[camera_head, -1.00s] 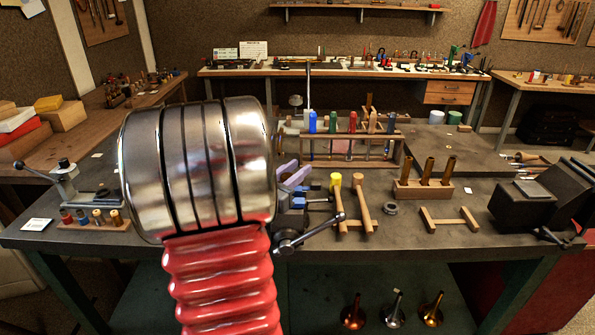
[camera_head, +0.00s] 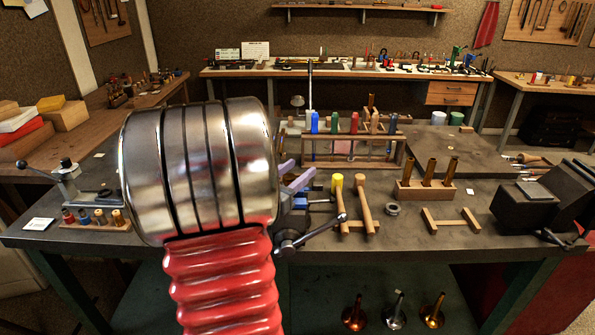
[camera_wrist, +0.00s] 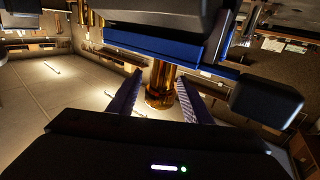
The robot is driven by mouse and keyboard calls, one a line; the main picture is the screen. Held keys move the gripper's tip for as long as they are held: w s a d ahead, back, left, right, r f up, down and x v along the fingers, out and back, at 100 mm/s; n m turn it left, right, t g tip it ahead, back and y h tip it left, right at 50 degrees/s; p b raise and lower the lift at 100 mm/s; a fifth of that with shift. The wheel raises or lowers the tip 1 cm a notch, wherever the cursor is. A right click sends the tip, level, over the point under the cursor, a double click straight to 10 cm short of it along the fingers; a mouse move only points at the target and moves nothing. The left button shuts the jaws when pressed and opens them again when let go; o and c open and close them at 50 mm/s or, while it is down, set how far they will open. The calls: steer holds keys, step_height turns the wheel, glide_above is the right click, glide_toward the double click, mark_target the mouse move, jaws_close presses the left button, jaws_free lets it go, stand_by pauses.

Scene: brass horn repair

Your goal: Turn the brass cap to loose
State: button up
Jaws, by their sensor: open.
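In the wrist view a brass piece (camera_wrist: 160,86), which looks like the cap on its brass part, stands between the two blue-purple fingers of my gripper (camera_wrist: 160,77). The jaws are open, with one finger on each side. I cannot tell whether either finger touches the brass. In the head view only the lilac fingers of my gripper (camera_head: 294,173) show, beside the blue and grey vise (camera_head: 299,203). My own arm hides the brass cap there.
A yellow-tipped mallet (camera_head: 338,190), a grey ring (camera_head: 392,209) and a wooden block with brass tubes (camera_head: 425,190) stand to the right on the bench. A tool rack (camera_head: 352,146) is behind. A wooden block with bits (camera_head: 95,219) is at left.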

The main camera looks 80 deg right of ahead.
steer(key=v, duration=1.3)
steer(key=shift+a, duration=0.25)
steer(key=shift+f, duration=0.1)
